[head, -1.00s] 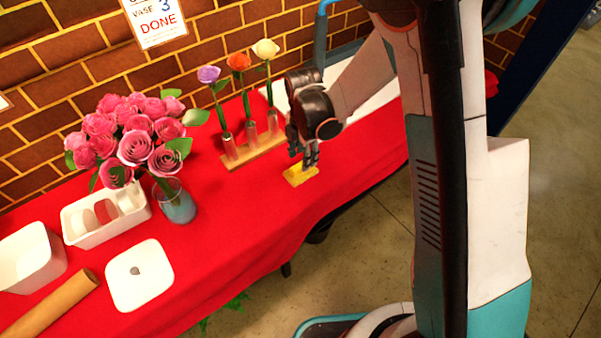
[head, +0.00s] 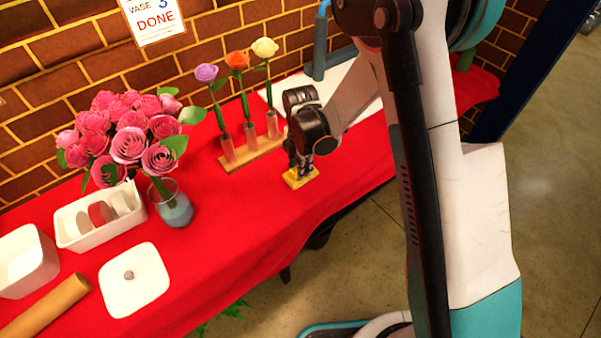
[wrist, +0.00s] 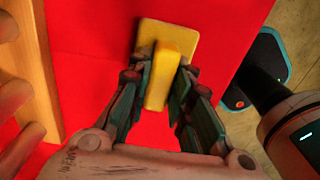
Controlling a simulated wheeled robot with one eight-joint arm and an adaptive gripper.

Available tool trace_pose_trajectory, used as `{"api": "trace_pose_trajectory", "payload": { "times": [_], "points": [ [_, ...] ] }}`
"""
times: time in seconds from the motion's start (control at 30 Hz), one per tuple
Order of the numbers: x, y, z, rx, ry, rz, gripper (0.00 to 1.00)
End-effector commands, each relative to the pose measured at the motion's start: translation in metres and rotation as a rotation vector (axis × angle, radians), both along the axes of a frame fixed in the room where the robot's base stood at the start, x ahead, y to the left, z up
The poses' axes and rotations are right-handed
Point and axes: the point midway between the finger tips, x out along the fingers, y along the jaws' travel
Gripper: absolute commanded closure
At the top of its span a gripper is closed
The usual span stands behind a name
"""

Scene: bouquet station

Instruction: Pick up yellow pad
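The yellow pad (head: 299,178) lies flat on the red cloth near the table's front edge. In the wrist view the yellow pad (wrist: 184,41) shows a raised yellow grip bar (wrist: 162,76) running along its middle. My gripper (head: 300,170) points down over the pad. In the wrist view my gripper (wrist: 163,82) has one finger on each side of the bar, with the fingers apart. A narrow gap seems to show between fingers and bar; contact is hard to tell.
A wooden stand (head: 252,152) with three flowers in tubes is just left of my gripper. A glass vase (head: 173,205) of pink roses, a white divided box (head: 75,240), a white lid (head: 134,280) and a cardboard tube (head: 45,306) are farther left. The cloth right of the pad is clear.

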Motion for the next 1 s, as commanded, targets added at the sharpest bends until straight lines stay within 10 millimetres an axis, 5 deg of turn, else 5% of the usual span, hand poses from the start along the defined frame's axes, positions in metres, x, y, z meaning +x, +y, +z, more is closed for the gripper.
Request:
{"api": "trace_pose_trajectory", "payload": {
  "times": [0.57,0.77,1.0],
  "points": [
    [0.0,0.0,0.012,0.0,0.0,0.0,1.0],
    [0.0,0.0,0.046,0.0,0.0,0.0,1.0],
    [-0.001,0.0,0.114,0.0,0.0,0.0,1.0]
  ]
}}
